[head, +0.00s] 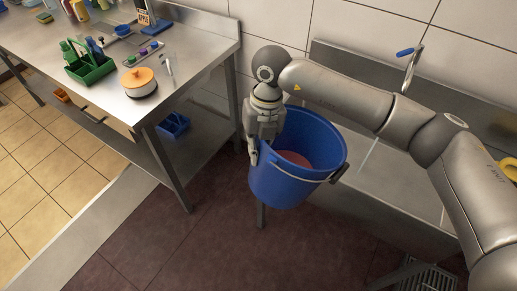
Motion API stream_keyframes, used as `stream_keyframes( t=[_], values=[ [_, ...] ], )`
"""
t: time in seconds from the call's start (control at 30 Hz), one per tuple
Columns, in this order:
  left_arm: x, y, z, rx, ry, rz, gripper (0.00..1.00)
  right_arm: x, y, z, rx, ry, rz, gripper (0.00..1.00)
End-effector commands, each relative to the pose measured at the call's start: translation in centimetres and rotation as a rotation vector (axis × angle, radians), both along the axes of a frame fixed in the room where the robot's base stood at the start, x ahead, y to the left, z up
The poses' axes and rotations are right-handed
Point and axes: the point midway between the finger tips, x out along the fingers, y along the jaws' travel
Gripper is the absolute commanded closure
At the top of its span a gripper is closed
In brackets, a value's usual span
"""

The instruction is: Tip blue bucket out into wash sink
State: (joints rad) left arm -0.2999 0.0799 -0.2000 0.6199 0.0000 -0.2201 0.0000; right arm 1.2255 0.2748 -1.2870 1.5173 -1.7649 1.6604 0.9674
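The blue bucket (287,182) hangs upright in the middle of the head view, with a reddish content showing inside. My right gripper (254,153) points down at the bucket's left rim and appears shut on it; the fingertips are partly hidden. A thin handle runs across the bucket's front. The steel wash sink (402,186) is on the right, behind and beside the bucket, and my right arm covers part of it. The bucket overlaps the sink's left end in the picture. My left gripper is not in view.
A steel table (190,62) on the left carries a green caddy (90,66), an orange-lidded pot (139,82) and bottles. A blue basket (174,125) sits on its lower shelf. A blue-handled tap (411,64) rises behind the sink. A floor grate (428,278) is at lower right.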

Motion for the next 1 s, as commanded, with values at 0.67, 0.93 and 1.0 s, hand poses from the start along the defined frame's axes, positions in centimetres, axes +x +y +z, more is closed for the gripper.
stream_keyframes(
  t=[0.67, 0.93, 1.0],
  values=[
    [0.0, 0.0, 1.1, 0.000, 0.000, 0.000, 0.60, 2.9, -5.2, 3.4, 0.245, 0.128, -0.004, 1.00],
    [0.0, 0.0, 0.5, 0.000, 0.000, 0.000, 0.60, 4.1, -7.4, 4.1, 0.344, 0.183, -0.003, 1.00],
    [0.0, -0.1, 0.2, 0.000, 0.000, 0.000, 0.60, 4.4, -8.0, 4.2, 0.368, 0.197, -0.003, 1.00]
  ],
)
